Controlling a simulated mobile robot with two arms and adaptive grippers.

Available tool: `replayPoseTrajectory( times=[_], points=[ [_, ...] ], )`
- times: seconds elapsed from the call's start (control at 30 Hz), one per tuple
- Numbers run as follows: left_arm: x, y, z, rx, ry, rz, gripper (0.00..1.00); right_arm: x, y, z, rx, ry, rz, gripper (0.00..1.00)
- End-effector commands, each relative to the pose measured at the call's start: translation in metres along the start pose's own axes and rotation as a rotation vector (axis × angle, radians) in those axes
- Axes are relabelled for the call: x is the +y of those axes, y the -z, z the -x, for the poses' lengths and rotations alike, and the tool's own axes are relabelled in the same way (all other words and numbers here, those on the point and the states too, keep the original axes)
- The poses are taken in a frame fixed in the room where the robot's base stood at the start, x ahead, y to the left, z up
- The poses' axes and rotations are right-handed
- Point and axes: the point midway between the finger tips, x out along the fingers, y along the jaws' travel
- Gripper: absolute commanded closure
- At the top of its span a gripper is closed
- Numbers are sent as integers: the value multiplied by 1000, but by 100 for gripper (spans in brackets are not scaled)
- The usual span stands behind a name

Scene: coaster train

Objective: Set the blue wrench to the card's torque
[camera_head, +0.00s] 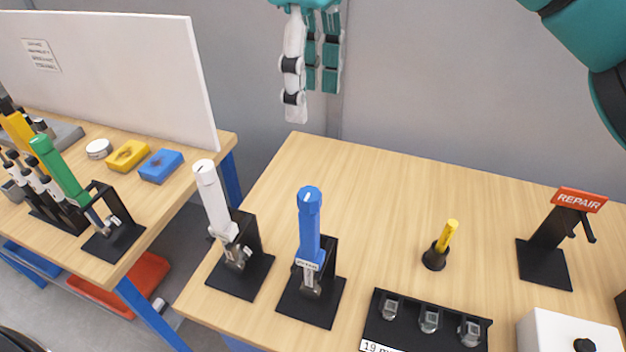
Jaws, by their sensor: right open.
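The blue wrench (309,228) stands upright in a black stand on the right-hand wooden table, with a small label low on its body that I cannot read. My right gripper (312,100) hangs at the top centre, open and empty, above and behind the table's back edge, apart from the wrench. A small printed card (41,55) is on the white panel at the upper left; its text is too small to read. My left gripper is not in view.
A white wrench (213,205) stands close left of the blue one. A black socket holder (425,322), a yellow-handled tool (447,236) and a REPAIR stand (547,248) are to the right. A green wrench (60,172) stands on the left table. The right table's back middle is clear.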

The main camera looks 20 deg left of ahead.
Motion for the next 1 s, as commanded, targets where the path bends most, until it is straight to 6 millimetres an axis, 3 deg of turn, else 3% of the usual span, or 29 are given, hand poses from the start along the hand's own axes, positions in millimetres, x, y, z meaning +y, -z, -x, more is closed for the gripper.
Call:
replayPoseTrajectory(
  times=[0.1,0.27,0.37,0.67,1.0],
  points=[
    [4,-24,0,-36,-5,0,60,0,0,-26,0,-4,3,46],
    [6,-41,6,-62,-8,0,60,0,1,-60,0,-3,1,46],
    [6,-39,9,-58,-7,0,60,0,0,-81,0,-4,1,46],
    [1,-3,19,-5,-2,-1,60,0,0,-136,-1,-3,-1,46],
    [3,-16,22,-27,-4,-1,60,0,0,-155,-3,0,-1,46]
  ],
)
